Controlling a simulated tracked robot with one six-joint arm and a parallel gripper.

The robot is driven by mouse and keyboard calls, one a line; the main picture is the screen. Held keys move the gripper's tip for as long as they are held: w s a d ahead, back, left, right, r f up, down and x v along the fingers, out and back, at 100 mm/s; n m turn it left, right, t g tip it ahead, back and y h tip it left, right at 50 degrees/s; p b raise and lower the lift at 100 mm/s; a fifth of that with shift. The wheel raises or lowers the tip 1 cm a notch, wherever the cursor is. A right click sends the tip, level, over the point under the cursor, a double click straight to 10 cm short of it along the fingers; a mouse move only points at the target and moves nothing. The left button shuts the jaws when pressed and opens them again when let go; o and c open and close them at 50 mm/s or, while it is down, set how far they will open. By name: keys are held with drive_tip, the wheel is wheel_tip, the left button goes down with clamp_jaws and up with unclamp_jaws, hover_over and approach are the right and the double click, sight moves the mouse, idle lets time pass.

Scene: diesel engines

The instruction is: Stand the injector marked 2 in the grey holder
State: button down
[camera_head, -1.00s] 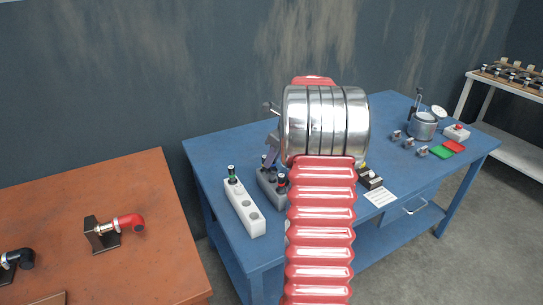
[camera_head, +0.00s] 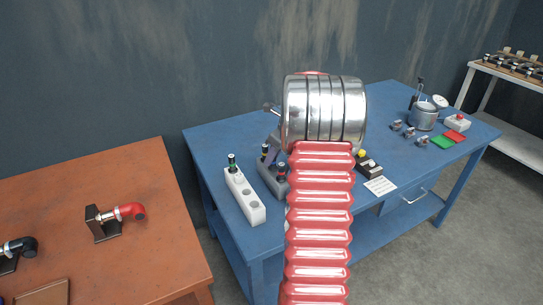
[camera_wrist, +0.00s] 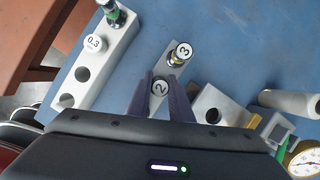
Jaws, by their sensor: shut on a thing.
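In the wrist view, my gripper (camera_wrist: 158,88) is shut on the injector marked 2 (camera_wrist: 160,87), whose round white cap shows between the fingers. The grey holder (camera_head: 272,182) stands on the blue table; part of it shows under and between the fingers in the wrist view (camera_wrist: 174,72). The injector marked 3 (camera_wrist: 183,50) stands at its far end. In the head view, a red-banded injector (camera_head: 281,172) is at the holder's near end. My arm hides much of the gripper there. I cannot tell whether injector 2 is fully seated.
A white rack (camera_head: 247,202) left of the holder carries a green-banded injector (camera_head: 231,163) and has open holes. A pot (camera_head: 423,118) stands farther back.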

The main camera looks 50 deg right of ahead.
idle(0.5)
drive_tip(key=c, duration=1.5)
unclamp_jaws()
drive_tip(key=shift+o, duration=0.5)
drive_tip(key=shift+o, duration=1)
drive_tip(key=shift+s+r, duration=0.1)
drive_tip(key=shift+r, duration=3.9)
drive_tip(key=shift+a, duration=0.15)
